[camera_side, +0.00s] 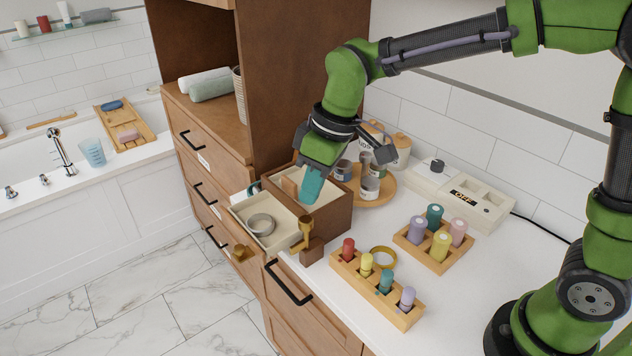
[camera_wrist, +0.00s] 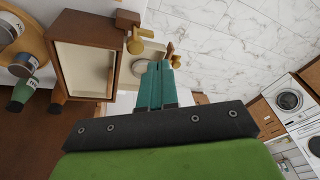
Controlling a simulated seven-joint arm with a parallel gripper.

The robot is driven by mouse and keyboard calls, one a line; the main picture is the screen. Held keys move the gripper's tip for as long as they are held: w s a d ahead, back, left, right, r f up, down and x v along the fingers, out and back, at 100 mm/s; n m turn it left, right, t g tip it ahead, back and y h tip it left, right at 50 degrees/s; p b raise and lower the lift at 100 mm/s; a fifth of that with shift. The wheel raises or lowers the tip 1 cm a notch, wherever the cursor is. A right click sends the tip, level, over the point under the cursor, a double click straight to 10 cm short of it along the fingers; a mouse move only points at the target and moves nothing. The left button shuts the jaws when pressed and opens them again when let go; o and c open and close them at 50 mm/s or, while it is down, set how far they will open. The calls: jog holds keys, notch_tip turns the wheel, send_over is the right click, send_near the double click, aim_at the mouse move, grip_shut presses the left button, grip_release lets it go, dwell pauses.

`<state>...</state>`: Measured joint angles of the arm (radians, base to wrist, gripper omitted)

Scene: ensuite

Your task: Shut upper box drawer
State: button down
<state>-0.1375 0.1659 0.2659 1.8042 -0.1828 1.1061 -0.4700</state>
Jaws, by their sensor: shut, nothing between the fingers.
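The brown wooden box (camera_side: 340,220) stands on the white counter, its pale interior showing from above; it is also in the wrist view (camera_wrist: 108,80). A pale-lined drawer (camera_side: 283,211) sticks out from its left side, over the counter's front edge. A grey round dish (camera_side: 261,225) lies in the drawer. One brass knob (camera_side: 240,253) is at the drawer's outer end. A second brass knob (camera_side: 305,232) stands by the box's near corner. My gripper (camera_side: 311,192) is shut and empty, its teal fingers pointing down near the box and drawer. In the wrist view the fingertips (camera_wrist: 160,66) overlap the drawer area.
A round wooden tray (camera_side: 378,194) with jars stands behind the box. Racks of coloured pegs (camera_side: 378,290) and bottles (camera_side: 434,246) stand to the right. A tall wooden cabinet (camera_side: 285,85) rises behind on the left. Open floor (camera_side: 130,290) lies in front of the counter.

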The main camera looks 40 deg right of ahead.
jog(key=w+a+f+n+g+y, duration=0.1)
jog(key=w+a+f+n+g, duration=0.2)
jog(key=w+a+n, duration=0.85)
notch_tip(320, 180, down, 10)
jog(key=s+n, duration=0.2)
jog(key=shift+s+a, duration=0.15)
jog(key=shift+a, duration=0.1)
jog(key=shift+r+n, duration=0.1)
jog(key=shift+n, duration=0.15)
